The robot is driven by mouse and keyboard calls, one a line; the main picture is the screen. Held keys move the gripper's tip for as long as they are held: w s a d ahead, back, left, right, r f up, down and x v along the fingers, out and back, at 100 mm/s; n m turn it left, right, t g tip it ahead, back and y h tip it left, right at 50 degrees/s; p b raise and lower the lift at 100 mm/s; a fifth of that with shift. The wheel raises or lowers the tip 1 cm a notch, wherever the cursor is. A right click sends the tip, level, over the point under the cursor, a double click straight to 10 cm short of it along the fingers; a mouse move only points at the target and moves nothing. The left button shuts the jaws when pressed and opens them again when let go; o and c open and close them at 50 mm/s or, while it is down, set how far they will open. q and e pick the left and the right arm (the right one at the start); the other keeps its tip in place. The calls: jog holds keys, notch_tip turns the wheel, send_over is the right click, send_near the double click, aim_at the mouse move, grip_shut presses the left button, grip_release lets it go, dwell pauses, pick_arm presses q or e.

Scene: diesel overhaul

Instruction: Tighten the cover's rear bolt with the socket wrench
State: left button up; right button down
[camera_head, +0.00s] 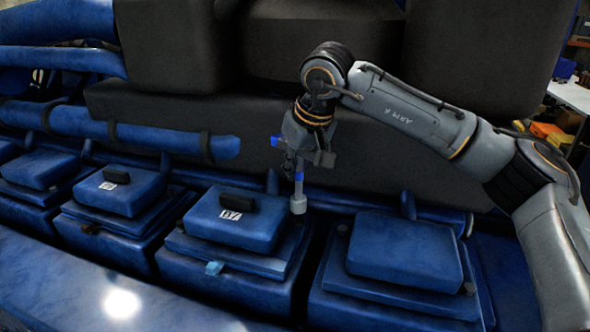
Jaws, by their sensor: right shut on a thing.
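The blue cover marked B7 (231,221) sits in the middle of the row of blocks, with a black handle on top. My right gripper (297,163) points down behind the cover's right rear corner. The socket end is at the cover's rear right edge. The rear bolt is hidden under or behind the socket, so I cannot tell if they touch. My left gripper is not in view.
Similar blue covers stand on the left (119,191) and right (404,250). A blue pipe (130,133) and large dark blocks (325,50) rise behind. A table with coloured bins (552,134) is at the far right. The front blue ledge (60,285) is clear.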

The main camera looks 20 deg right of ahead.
jog(key=shift+r, duration=0.15)
notch_tip(320, 180, up, 5)
jog(key=shift+r+p, duration=0.1)
jog(key=shift+p, duration=1.1)
jog(key=shift+r, duration=0.4)
jog(key=shift+s+f, duration=0.1)
jog(key=s+a+b, duration=0.1)
jog(key=s+b, duration=0.2)
jog(key=s, duration=0.3)
jog(key=shift+s+a, duration=0.3)
jog(key=shift+a, duration=0.1)
